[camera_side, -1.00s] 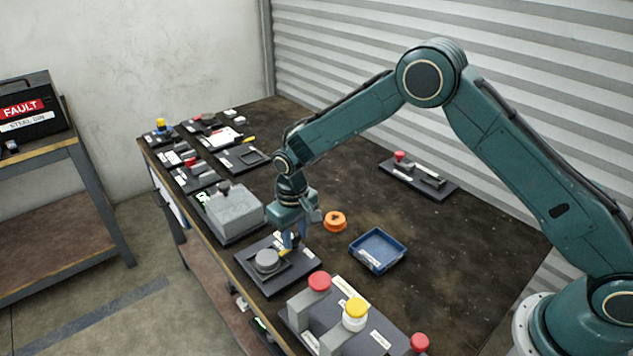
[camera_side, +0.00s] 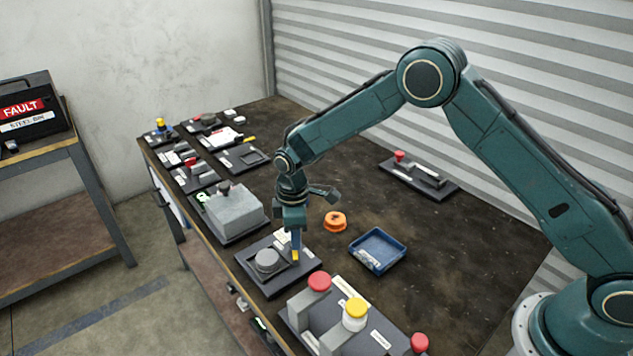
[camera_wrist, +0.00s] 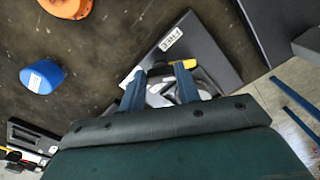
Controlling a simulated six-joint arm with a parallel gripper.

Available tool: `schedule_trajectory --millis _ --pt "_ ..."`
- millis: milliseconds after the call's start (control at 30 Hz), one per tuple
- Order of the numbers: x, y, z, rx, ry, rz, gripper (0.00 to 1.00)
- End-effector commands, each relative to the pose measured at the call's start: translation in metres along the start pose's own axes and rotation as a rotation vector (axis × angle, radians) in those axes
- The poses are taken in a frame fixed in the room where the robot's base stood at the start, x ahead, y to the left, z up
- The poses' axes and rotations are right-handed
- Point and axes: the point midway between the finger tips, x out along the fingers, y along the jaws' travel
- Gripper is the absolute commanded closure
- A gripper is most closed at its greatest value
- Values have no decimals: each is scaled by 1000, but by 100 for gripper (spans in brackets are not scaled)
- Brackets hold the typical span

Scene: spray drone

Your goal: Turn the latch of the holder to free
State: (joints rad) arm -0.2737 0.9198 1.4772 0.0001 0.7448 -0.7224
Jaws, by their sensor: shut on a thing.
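The holder (camera_side: 272,287) is a dark plate near the table's front left edge, with a round grey part (camera_side: 267,260) on top. Its latch has a yellow end (camera_side: 295,256), which sits at my gripper's (camera_side: 296,248) fingertips. In the wrist view my gripper (camera_wrist: 160,80) has its two blue fingers around the latch, with yellow (camera_wrist: 186,64) showing beside a finger. A white label reading FREE (camera_wrist: 172,40) lies on the plate just beyond the fingers. The fingers and palm hide much of the latch and the round part.
An orange ring (camera_side: 335,221) and a blue tray (camera_side: 378,250) lie right of the holder. A grey block (camera_side: 234,212) stands behind it. A unit with red and yellow knobs (camera_side: 337,310) stands in front. A blue round piece (camera_wrist: 41,76) shows in the wrist view.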

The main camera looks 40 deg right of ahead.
Motion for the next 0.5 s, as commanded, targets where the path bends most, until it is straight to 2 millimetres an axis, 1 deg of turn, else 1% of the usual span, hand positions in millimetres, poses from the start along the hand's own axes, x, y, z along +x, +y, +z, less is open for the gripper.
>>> schedule_trajectory --millis 300,500 --pt "-1 1 0 -294 1 1 90" --pt "-1 2 -1 -447 1 1 90"
